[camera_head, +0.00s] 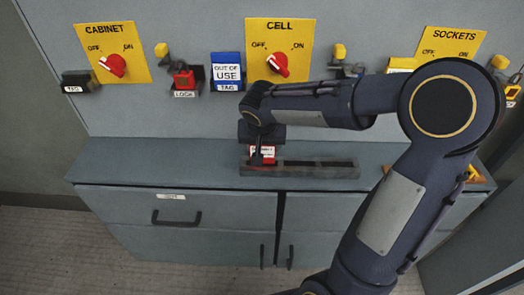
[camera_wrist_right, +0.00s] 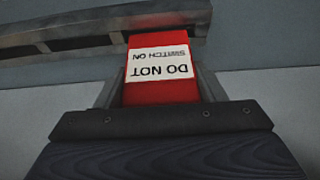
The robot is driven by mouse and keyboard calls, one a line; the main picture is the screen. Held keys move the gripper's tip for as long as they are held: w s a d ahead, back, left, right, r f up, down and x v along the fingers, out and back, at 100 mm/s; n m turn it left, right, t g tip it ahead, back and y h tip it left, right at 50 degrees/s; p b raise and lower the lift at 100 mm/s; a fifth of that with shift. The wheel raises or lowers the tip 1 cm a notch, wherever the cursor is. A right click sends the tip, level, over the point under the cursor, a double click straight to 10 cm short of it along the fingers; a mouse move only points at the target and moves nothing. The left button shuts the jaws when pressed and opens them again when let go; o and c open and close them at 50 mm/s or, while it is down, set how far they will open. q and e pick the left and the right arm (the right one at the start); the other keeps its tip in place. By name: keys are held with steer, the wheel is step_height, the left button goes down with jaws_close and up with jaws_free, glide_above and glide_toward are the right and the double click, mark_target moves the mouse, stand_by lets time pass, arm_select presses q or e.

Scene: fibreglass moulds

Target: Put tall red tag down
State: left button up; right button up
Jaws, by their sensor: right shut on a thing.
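The tall red tag (camera_wrist_right: 160,90) has a white label reading "DO NOT SWITCH ON", upside down in the right wrist view. My right gripper (camera_wrist_right: 160,85) is shut on it, a finger on either side. In the head view the tag (camera_head: 263,153) shows small below my right wrist, at the left part of a dark grey slotted holder (camera_head: 320,170) on the counter. The tag's far end overlaps the slotted holder (camera_wrist_right: 60,45) in the wrist view; I cannot tell whether it is in a slot. My left gripper is not in view.
The grey counter (camera_head: 150,160) is clear left of the holder. Behind it, the wall carries CABINET (camera_head: 112,50), CELL (camera_head: 280,45) and SOCKETS (camera_head: 450,42) switch panels. A blue and white "OUT OF USE" tag (camera_head: 227,72) hangs between the first two. A yellow item (camera_head: 472,172) lies at the right.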

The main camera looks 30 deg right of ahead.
step_height(320, 180, down, 2)
steer(key=shift+f, duration=0.15)
steer(key=shift+a, duration=0.1)
steer(key=shift+f+b, duration=0.15)
steer(key=shift+b, duration=0.2)
steer(key=o, duration=1)
steer(key=shift+c, duration=0.2)
